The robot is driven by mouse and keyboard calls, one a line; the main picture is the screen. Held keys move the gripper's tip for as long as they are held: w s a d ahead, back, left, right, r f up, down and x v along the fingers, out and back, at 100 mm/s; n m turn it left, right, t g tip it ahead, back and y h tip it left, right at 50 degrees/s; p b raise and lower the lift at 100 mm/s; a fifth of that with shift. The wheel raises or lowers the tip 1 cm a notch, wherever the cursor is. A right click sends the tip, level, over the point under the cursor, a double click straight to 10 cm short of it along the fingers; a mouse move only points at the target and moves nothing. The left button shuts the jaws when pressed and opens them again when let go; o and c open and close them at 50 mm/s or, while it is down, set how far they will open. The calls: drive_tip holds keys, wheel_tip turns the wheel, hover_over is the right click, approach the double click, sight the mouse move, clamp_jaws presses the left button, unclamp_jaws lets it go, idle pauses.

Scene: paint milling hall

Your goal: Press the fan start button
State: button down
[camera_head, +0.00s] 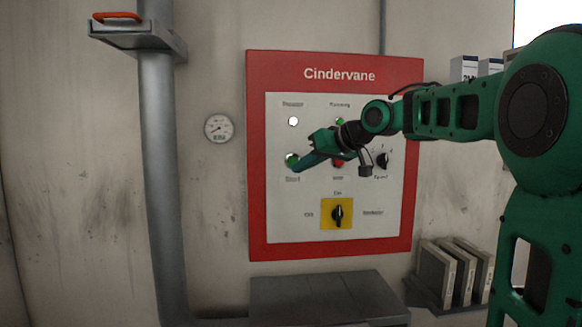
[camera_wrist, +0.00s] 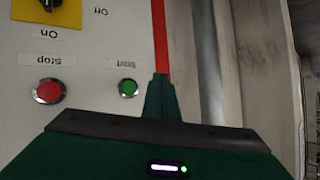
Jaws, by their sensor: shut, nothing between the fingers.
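The green start button (camera_head: 291,158) is on the left of the Cindervane control panel (camera_head: 258,160), above a "Start" label. It also shows in the wrist view (camera_wrist: 128,88), where the panel appears upside down. My gripper (camera_head: 298,166) is shut and empty, with its tip at the button's lower right edge in the head view. In the wrist view the fingertips (camera_wrist: 161,77) appear just right of the button, which is uncovered there. I cannot tell whether the tip touches the panel.
A speed knob (camera_head: 383,160) and a yellow-backed switch (camera_head: 337,214) are nearby. A white lamp (camera_head: 293,121) looks bright above start. A grey pipe (camera_head: 160,180) and gauge (camera_head: 219,127) stand left.

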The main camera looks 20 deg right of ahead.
sight(298, 160)
drive_tip(key=shift+w, duration=0.1)
drive_tip(key=w+d, duration=0.2)
drive_tip(key=w, duration=0.6)
drive_tip(key=shift+w+d, duration=0.15)
drive_tip(key=shift+d, duration=0.05)
drive_tip(key=shift+w+d, duration=0.1)
drive_tip(key=shift+w, duration=0.05)
idle(1.9)
drive_tip(key=shift+w, duration=0.15)
drive_tip(key=shift+w+d, duration=0.2)
drive_tip(key=shift+w, duration=0.25)
idle(0.8)
drive_tip(key=shift+s, duration=0.1)
drive_tip(key=shift+s+a, duration=0.3)
drive_tip(key=shift+s, duration=0.45)
drive_tip(key=shift+s, duration=0.1)
